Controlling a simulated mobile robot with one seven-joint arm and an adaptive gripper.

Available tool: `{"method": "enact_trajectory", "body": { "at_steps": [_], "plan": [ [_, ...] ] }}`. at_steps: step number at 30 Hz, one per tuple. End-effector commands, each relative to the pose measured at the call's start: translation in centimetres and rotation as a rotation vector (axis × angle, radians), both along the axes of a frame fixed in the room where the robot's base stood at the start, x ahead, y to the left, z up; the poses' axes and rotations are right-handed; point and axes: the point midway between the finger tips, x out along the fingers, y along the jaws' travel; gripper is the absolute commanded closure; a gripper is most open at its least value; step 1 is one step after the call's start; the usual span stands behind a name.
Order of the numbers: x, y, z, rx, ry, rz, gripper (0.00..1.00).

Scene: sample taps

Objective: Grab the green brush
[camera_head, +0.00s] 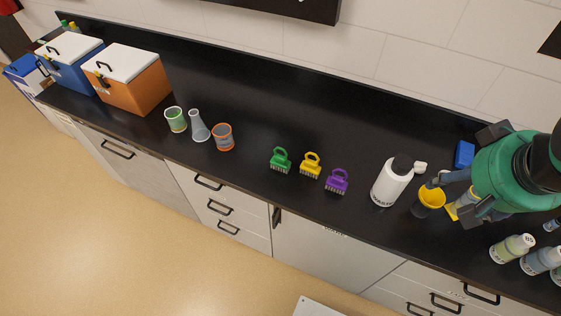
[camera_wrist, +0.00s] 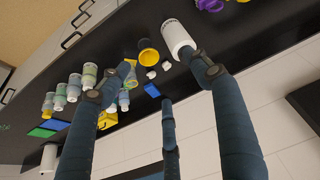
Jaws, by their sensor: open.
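The green brush (camera_head: 280,161) stands on the black counter in the head view, with a looped handle on top and bristles down. It is the leftmost of a row of three brushes. A yellow brush (camera_head: 311,166) and a purple brush (camera_head: 337,181) stand to its right. My gripper (camera_head: 444,196) is far to the right of the green brush, over the counter near a yellow-topped cup. In the wrist view its fingers (camera_wrist: 161,68) are spread and empty. The green brush is not visible there; part of the purple brush (camera_wrist: 209,5) shows at the top edge.
A white bottle (camera_head: 389,186) and the yellow-topped cup (camera_head: 431,199) stand between the brushes and my gripper. Several small bottles (camera_head: 511,248) stand at the right. Counter around the green brush is clear.

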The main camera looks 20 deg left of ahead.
Motion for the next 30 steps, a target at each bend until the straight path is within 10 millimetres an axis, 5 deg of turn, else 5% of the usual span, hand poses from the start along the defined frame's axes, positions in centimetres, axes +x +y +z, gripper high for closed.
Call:
{"method": "enact_trajectory", "body": {
  "at_steps": [14,21,30],
  "plan": [
    [10.8,11.6,-1.9,-0.111,0.127,0.439,0.36],
    [14.8,19.0,-5.1,-0.166,0.182,0.661,0.36],
    [17.5,29.3,-11.2,-0.232,0.246,0.943,0.36]
  ]
}}
